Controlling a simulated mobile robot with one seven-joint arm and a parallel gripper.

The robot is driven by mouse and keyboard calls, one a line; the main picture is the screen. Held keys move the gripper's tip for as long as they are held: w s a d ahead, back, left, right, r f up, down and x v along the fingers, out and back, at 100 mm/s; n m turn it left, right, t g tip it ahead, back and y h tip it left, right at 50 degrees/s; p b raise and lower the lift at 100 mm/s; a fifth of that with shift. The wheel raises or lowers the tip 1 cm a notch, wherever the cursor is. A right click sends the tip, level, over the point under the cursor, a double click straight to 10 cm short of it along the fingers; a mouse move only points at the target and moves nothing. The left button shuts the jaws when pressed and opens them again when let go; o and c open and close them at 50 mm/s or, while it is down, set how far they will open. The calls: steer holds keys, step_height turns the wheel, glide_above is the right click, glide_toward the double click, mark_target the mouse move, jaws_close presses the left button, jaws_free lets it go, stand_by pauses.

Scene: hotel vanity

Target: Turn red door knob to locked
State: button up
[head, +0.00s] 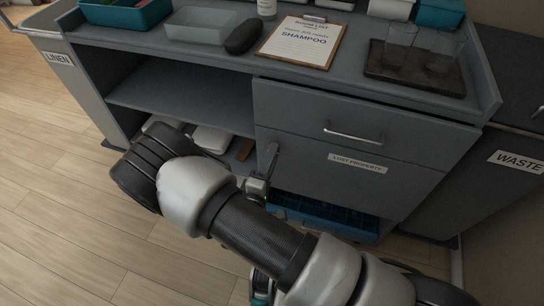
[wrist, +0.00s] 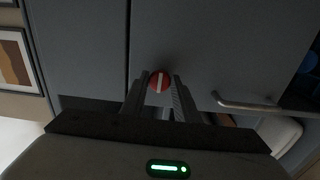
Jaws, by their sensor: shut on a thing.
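The red knob (wrist: 159,81) is round with a pale line across it and sits on a grey panel in the wrist view. The pale line stands nearly upright in that picture. My gripper (wrist: 160,86) is shut on the knob, one finger at each side of it.
A metal handle (wrist: 247,104) is right of the knob. The grey cabinet (head: 285,118) has a LOST PROPERTY label (head: 357,163) and open shelves at left. A clipboard (head: 297,42), a dark tray (head: 415,70) and bins stand on top. Open floor (head: 60,190) lies left.

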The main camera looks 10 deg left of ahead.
steer(key=o, duration=1)
steer(key=shift+o, duration=0.2)
steer(key=s+a+p, duration=0.1)
steer(key=s, duration=1.6)
steer(key=shift+s+a+p, duration=0.2)
steer(key=shift+p, duration=0.15)
